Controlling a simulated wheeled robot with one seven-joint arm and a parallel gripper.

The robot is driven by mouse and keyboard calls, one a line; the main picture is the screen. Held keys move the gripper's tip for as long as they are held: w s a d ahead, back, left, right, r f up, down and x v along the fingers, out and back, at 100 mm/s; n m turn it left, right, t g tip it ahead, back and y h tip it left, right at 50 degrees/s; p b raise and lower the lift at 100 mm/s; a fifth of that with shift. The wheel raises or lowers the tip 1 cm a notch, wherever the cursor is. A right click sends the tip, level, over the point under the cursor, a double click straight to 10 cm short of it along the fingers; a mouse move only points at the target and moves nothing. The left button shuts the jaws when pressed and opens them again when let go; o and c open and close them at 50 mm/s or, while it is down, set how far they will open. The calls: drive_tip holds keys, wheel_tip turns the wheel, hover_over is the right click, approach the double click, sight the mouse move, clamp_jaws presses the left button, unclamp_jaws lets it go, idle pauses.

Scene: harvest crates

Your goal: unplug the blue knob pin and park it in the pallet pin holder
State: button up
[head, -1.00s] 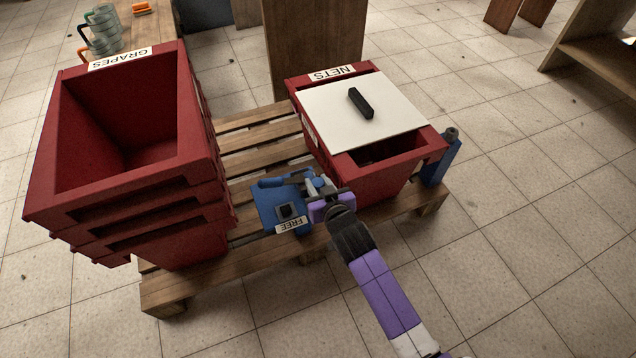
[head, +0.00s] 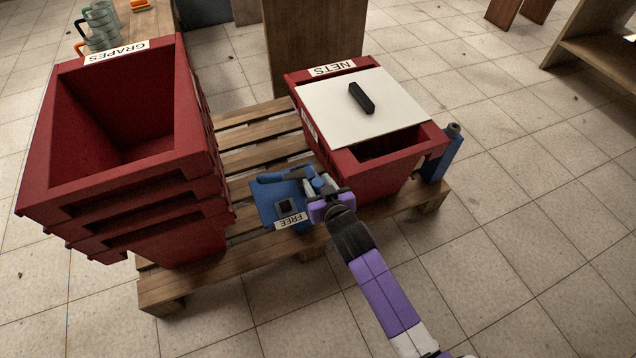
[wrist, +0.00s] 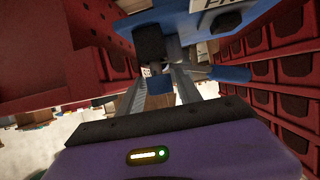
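A blue block (head: 268,212) labelled FREE, with a dark square on its face, is on the pallet's near side between the crates. It also shows at the top of the wrist view (wrist: 185,12). A blue bar-like piece (head: 271,182) lies along its top; I cannot tell whether this is the knob pin. My gripper (head: 317,184) is at the block's right edge, its grey fingers near the bar. In the wrist view the fingers (wrist: 174,88) reach under the block, with blue pieces around their tips; their grip is unclear. A blue post (head: 438,163) with a dark top, possibly the holder, stands right of the NETS crate.
A stack of red GRAPES crates (head: 182,165) stands left on the wooden pallet (head: 205,268). The red NETS crate (head: 385,178) stands right, partly covered by a white board (head: 345,118) bearing a black bar (head: 361,98). Tiled floor lies open in front and to the right.

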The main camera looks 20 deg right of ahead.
drive_tip(key=shift+o, duration=0.8)
drive_tip(key=p+v, duration=0.2)
drive_tip(key=v, duration=0.5)
drive_tip(key=shift+s+p, duration=0.35)
drive_tip(key=shift+s, duration=0.05)
drive_tip(key=shift+r, duration=0.15)
drive_tip(key=s+a+r+n+t+y, duration=0.1)
drive_tip(key=s+r+t, duration=0.25)
drive_tip(key=r, duration=0.45)
drive_tip(key=s+r+g, duration=0.1)
drive_tip(key=s+r, duration=0.2)
drive_tip(key=s, duration=0.8)
drive_tip(key=s+d+r, duration=0.1)
drive_tip(key=s+r, duration=0.3)
drive_tip(key=s, duration=0.7)
drive_tip(key=s+r+g, duration=0.1)
drive_tip(key=s+r, duration=0.2)
drive_tip(key=s, duration=0.7)
wheel_tip(320, 180, up, 23)
drive_tip(key=p, duration=2.3)
drive_tip(key=shift+s+d, duration=0.25)
drive_tip(key=shift+s, duration=0.25)
